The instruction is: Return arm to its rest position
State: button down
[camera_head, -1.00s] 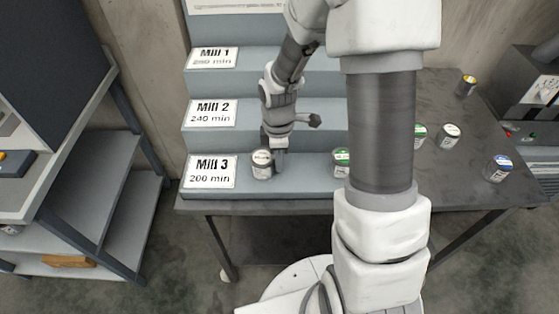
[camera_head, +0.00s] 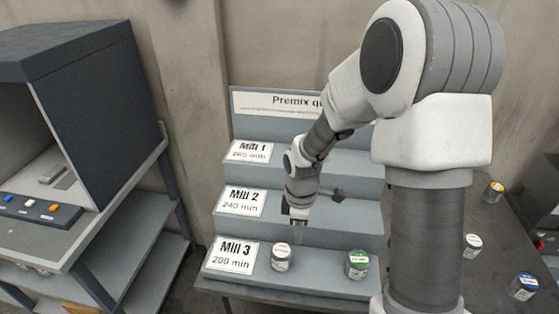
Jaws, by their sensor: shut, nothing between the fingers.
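My gripper (camera_head: 299,224) is shut and empty. It points down above the lowest step of the grey stepped rack (camera_head: 330,205), a little above and to the right of a jar with a white lid. My arm rises from the lower right, bends at the top and reaches down left to the rack. The white-lidded jar (camera_head: 281,257) stands upright beside the Mill 3 sign (camera_head: 235,255), apart from the gripper. A green-lidded jar (camera_head: 357,264) stands further right on the same step. My arm hides the right part of the rack.
Jars with a white lid (camera_head: 471,247), a yellow lid (camera_head: 493,191) and a blue lid (camera_head: 523,287) stand on the dark table at right. A dark machine (camera_head: 90,110) with a button panel (camera_head: 38,210) is at left. The two upper steps show no jars in their visible parts.

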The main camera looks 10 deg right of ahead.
jog(key=shift+r, duration=0.1)
jog(key=s+d+r+m+t, duration=0.1)
jog(key=s+r+m, duration=0.25)
jog(key=r, duration=0.45)
jog(key=s+d+r+m+t, duration=0.2)
jog(key=r+m, duration=0.2)
jog(key=r, duration=0.3)
jog(key=s+r+m+t, duration=0.2)
jog(key=s+r+m, duration=0.5)
jog(key=s, duration=0.4)
jog(key=shift+s+r+m+t, duration=0.3)
jog(key=shift+r+m, duration=0.05)
jog(key=shift+r, duration=0.3)
